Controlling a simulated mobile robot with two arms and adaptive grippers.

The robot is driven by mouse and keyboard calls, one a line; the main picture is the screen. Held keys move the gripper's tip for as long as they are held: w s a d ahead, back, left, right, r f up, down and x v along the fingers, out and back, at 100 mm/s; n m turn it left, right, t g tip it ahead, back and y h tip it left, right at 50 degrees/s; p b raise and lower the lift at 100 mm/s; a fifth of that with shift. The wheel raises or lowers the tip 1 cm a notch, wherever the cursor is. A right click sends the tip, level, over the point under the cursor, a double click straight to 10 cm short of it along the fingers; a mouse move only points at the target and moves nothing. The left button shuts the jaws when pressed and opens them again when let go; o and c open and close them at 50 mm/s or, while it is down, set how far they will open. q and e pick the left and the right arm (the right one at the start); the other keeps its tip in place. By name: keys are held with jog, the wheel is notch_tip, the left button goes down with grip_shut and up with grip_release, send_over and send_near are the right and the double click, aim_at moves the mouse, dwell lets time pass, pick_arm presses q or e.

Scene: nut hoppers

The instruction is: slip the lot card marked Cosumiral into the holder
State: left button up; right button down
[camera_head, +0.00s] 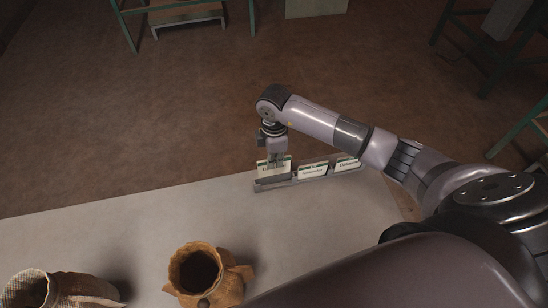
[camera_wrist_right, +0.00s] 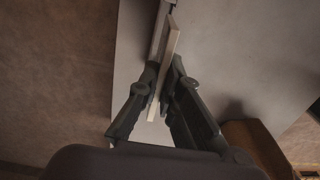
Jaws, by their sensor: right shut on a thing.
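A long, low grey holder (camera_head: 274,186) lies near the far edge of the table. In the right wrist view the card (camera_wrist_right: 170,52) shows edge-on between the fingers of my right gripper (camera_wrist_right: 161,84). Its lettering is too small to read. Two similar cards, the middle one (camera_head: 313,171) and the right one (camera_head: 347,164), stand along the holder. My left gripper is not in view.
The pale table (camera_head: 130,235) is clear left of the holder. A brown sack (camera_head: 207,275), open at the top, stands at the near edge, and a woven sack (camera_head: 60,292) stands at the lower left. Green-framed stands (camera_head: 190,17) are on the brown floor beyond.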

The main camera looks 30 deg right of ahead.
jog(key=s+a+p, duration=0.2)
jog(key=s+p, duration=0.3)
jog(key=s, duration=0.4)
jog(key=shift+s+a, duration=0.25)
jog(key=shift+s, duration=0.05)
dwell(0.5)
